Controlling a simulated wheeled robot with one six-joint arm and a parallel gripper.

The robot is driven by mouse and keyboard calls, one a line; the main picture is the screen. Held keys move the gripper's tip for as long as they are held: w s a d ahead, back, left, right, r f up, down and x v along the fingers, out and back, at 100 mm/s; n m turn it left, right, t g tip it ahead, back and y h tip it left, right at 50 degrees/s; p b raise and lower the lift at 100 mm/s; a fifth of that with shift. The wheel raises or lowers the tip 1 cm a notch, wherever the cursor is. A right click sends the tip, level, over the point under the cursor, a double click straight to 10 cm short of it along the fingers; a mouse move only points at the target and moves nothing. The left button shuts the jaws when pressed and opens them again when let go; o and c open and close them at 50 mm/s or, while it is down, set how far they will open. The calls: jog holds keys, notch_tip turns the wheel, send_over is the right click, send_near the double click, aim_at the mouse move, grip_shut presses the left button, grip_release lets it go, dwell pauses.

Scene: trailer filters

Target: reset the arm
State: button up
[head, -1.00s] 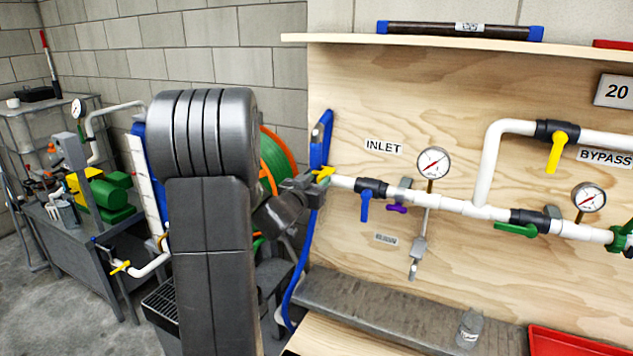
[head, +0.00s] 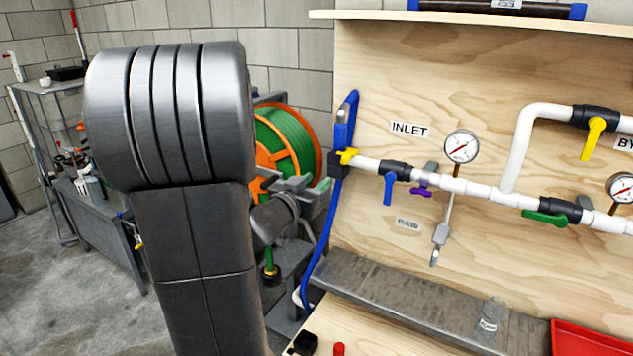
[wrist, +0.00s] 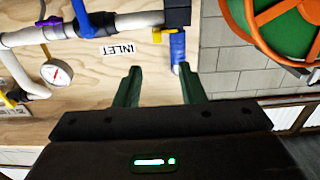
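My arm rises large in the left half of the head view, with the wrist and my gripper (head: 306,190) partly showing behind it. In the wrist view my gripper (wrist: 159,72) has its two dark green fingers spread apart, with nothing between them. The fingers point at the plywood panel (wrist: 120,75), near the INLET label (wrist: 128,50) and the blue hose (wrist: 177,50). In the head view my gripper is just left of the blue hose (head: 339,140) and appears apart from it.
White piping (head: 450,185) with a blue-handled valve (head: 390,188), a gauge (head: 462,146) and a yellow handle (head: 594,138) runs along the panel. A hose reel (head: 287,140) stands behind my arm. A clear bottle (head: 490,318) and a red tray (head: 585,338) are at lower right. Open floor lies left.

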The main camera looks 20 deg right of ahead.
aim_at(344, 162)
jog(key=p+x, duration=0.1)
jog(key=x, duration=1.2)
jog(key=shift+w+d+p, duration=0.15)
jog(key=shift+d+p, duration=0.15)
jog(key=shift+d, duration=0.05)
jog(key=shift+d+f+b, duration=0.1)
jog(key=shift+d+b, duration=0.2)
jog(key=shift+d, duration=0.05)
jog(key=shift+s+d, duration=0.3)
jog(key=shift+s, duration=0.35)
